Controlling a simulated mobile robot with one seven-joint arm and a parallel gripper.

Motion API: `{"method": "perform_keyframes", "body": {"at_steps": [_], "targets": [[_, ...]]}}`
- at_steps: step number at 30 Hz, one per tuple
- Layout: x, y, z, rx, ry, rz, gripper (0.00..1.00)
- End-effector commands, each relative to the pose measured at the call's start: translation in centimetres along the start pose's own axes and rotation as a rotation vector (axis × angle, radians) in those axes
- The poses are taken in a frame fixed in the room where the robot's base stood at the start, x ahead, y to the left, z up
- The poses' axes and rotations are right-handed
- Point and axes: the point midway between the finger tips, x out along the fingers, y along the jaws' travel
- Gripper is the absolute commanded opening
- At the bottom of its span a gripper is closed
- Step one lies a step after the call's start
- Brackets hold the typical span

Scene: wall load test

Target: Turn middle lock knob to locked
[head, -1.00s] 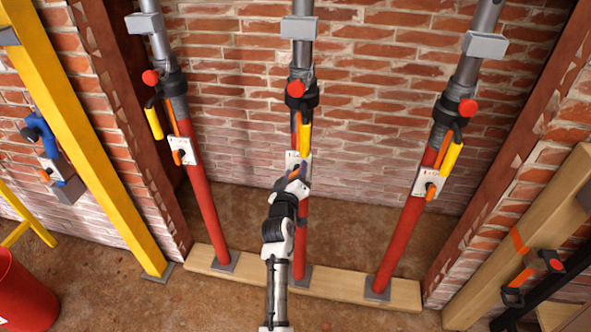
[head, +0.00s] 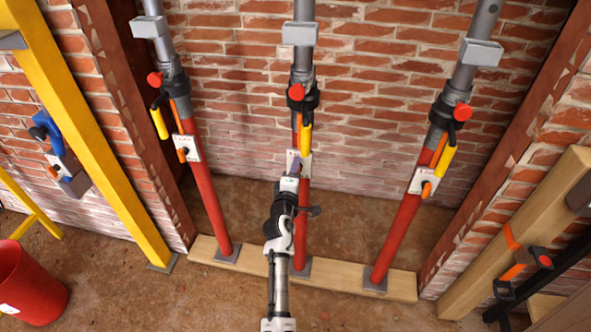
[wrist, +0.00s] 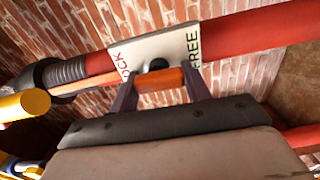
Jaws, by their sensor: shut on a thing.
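The middle prop has a red lower tube (head: 302,235) and a grey upper tube. Its white lock plate (head: 306,163) is partly covered by my gripper (head: 293,172) in the head view. In the wrist view the plate (wrist: 150,47) reads LOCK, partly cut off, at the left and FREE at the right. The orange lock knob (wrist: 160,81) sits at its lower edge, its bar roughly crosswise to the lettering and along the tube. My gripper (wrist: 161,84) has its two fingers at the bar's two ends, shut on it. The knob is hidden in the head view.
A yellow handle (head: 305,139) and red button (head: 296,92) sit above the middle plate. Similar props stand left (head: 209,205) and right (head: 397,240), well apart. All three stand on a wooden sill (head: 340,284) before a brick wall. A red bucket (head: 32,288) is at lower left.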

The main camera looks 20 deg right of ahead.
Motion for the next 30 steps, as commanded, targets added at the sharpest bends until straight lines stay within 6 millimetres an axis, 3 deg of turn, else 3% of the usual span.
{"method": "perform_keyframes", "body": {"at_steps": [19,20,24,30], "targets": [[-0.02,-0.09,0.02,-0.048,0.0,-0.001,0.24],[-0.02,-0.09,0.02,-0.048,0.0,-0.001,0.51],[-0.01,-0.07,0.01,-0.047,0.0,-0.001,0.69],[-0.01,-0.04,0.0,-0.046,0.0,0.0,0.69]]}}
